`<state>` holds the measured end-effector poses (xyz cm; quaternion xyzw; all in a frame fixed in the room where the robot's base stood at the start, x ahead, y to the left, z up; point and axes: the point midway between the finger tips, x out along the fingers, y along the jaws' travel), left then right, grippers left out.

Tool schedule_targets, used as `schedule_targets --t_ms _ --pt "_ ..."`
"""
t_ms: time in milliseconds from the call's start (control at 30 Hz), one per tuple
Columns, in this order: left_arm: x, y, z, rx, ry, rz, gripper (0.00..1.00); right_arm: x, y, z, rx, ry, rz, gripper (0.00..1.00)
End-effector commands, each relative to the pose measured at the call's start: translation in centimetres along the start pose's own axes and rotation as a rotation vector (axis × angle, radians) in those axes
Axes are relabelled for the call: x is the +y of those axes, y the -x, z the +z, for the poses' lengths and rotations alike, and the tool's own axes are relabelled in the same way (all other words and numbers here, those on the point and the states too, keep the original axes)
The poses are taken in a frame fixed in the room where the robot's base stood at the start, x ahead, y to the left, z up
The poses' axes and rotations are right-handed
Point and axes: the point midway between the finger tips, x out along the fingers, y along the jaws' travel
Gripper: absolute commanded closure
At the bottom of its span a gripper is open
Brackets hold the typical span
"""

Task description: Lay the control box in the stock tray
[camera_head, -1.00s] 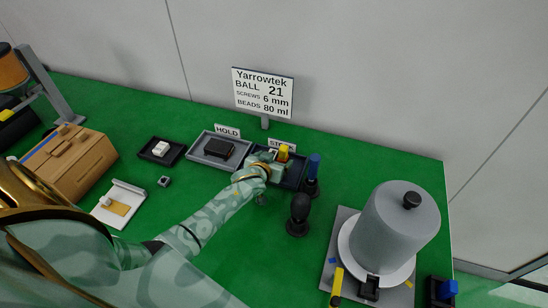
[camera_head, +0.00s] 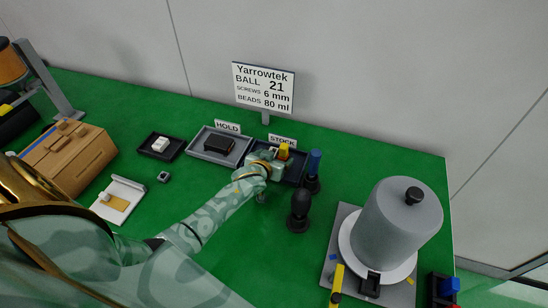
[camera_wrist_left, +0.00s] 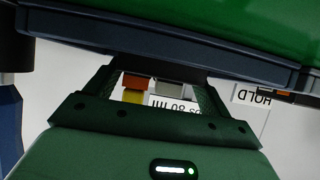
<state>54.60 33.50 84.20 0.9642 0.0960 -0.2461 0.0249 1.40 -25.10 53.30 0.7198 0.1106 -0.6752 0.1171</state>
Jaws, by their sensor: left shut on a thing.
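My left gripper (camera_head: 274,158) is at the stock tray (camera_head: 295,176), a dark tray behind the STOCK sign side of the bench. It is shut on a small block with yellow and grey parts, which I take for the control box (camera_head: 284,153). In the left wrist view yellow, orange and grey parts of the box (camera_wrist_left: 134,92) show between the fingers (camera_wrist_left: 155,85). My gripper hides much of the box and tray, so I cannot tell whether the box touches the tray floor. My right gripper is not in view.
The hold tray (camera_head: 198,150) with a black box (camera_head: 219,145) stands to the left. A blue-topped tool (camera_head: 314,170) and a black knob-like stand (camera_head: 299,210) are close on the right. A large grey cylinder (camera_head: 396,225) stands further right.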

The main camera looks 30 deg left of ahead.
Motion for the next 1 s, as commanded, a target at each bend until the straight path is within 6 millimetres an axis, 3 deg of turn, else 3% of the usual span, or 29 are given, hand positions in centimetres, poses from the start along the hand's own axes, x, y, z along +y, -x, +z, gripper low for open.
schedule_targets --t_ms 100,133,200,433,567,1000 --pt "0.0 -0.2 0.2 0.001 0.0 0.0 0.44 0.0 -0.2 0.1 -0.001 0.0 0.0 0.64" --pt "0.0 -0.1 0.2 0.001 0.0 0.0 0.12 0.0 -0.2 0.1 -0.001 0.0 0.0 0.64" --pt "0.0 -0.1 0.1 0.001 0.0 0.0 0.0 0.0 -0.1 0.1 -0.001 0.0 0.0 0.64" --pt "0.0 0.1 0.2 -0.001 0.0 0.0 0.0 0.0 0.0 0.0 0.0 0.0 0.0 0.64" --pt "0.0 1.5 0.0 0.0 0.001 0.001 0.0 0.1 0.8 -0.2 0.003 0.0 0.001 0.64" --pt "0.1 12.8 0.0 0.0 0.002 0.001 0.0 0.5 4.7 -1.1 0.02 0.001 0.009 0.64"
